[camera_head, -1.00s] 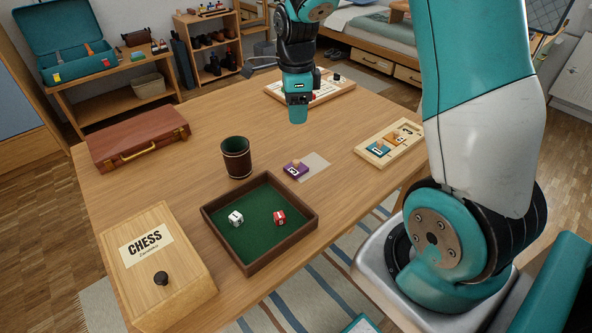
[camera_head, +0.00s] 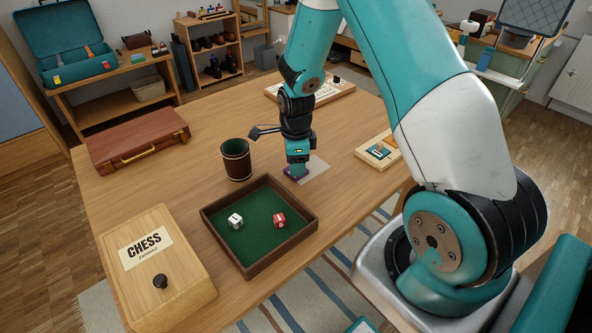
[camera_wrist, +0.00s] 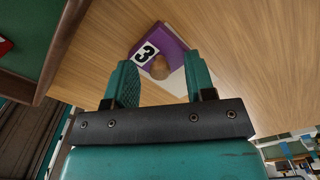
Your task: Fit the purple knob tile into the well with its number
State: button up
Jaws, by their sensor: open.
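The purple knob tile (camera_wrist: 174,44) lies on the table, partly on a pale patch. In the wrist view it bears a black 3 on a white label and has a round wooden knob (camera_wrist: 160,68). My gripper (camera_wrist: 158,82) is open, with its fingers on either side of the knob's line and the knob just ahead of the fingertips. In the head view my gripper (camera_head: 296,172) is right over the tile (camera_head: 288,174) and hides most of it. The wooden board with wells (camera_head: 379,152) is to the right, partly hidden by my arm; a teal tile shows in it.
A dice tray (camera_head: 209,212) with green felt and two dice stands in front and left of the tile. A dark cup (camera_head: 236,162) is to the left. A chess box (camera_head: 186,285) and a brown case (camera_head: 137,140) lie farther left. Another board (camera_head: 330,92) lies at the back.

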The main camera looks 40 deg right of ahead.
jog(key=shift+f, duration=0.2)
grip_shut()
jog(key=shift+r, duration=0.15)
